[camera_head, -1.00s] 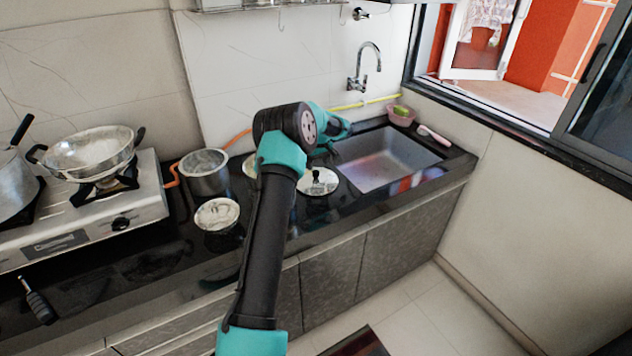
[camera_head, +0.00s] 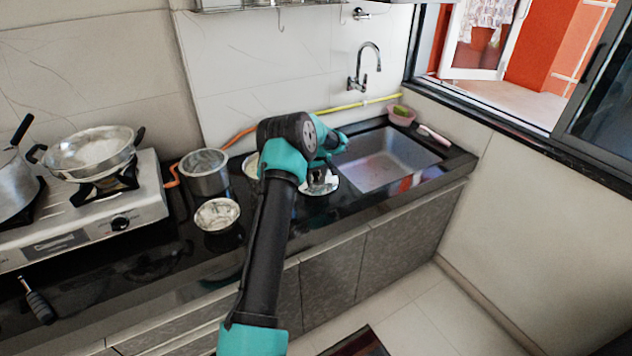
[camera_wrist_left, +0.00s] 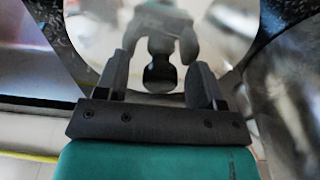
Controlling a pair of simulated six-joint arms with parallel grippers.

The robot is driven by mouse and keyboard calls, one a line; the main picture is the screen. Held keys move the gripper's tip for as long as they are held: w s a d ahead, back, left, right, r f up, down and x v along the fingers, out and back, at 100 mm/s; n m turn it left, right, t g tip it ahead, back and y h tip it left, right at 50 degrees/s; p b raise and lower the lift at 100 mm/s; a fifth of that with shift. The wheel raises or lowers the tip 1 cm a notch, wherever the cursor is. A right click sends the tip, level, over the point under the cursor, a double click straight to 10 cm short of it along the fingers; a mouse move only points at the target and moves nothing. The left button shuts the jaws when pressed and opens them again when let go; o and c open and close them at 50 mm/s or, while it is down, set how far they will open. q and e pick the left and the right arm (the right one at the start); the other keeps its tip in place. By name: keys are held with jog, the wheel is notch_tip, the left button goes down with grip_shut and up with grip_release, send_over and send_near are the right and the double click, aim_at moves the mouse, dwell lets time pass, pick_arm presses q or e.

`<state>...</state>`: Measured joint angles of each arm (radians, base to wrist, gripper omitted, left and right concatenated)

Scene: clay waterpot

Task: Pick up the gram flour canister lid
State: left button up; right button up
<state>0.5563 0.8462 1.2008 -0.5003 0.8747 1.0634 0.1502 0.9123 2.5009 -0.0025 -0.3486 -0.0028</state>
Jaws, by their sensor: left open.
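A round shiny metal lid (camera_head: 316,191) with a dark knob lies flat on the black counter, left of the sink. My left gripper (camera_head: 328,178) is over the lid and partly hides it. In the left wrist view, the lid (camera_wrist_left: 98,50) fills the upper middle and reflects the fingers. Its dark knob (camera_wrist_left: 159,74) shows between the two fingers of my left gripper (camera_wrist_left: 158,80). The fingers are open, one on each side of the knob, with gaps visible. I cannot tell how far above the lid they are. My right gripper is not in view.
An open steel pot (camera_head: 204,183) and a smaller open container with pale contents (camera_head: 217,214) stand left of my arm. A stove (camera_head: 150,205) with a pan (camera_head: 96,152) is farther left. The sink (camera_head: 390,160) is close on the right, and the tiled wall is behind.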

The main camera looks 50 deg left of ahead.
pick_arm(q)
jog(key=shift+c, duration=0.3)
jog(key=c, duration=1)
jog(key=shift+r, duration=0.15)
notch_tip(320, 180, up, 10)
jog(key=shift+f, duration=0.1)
dwell(0.6)
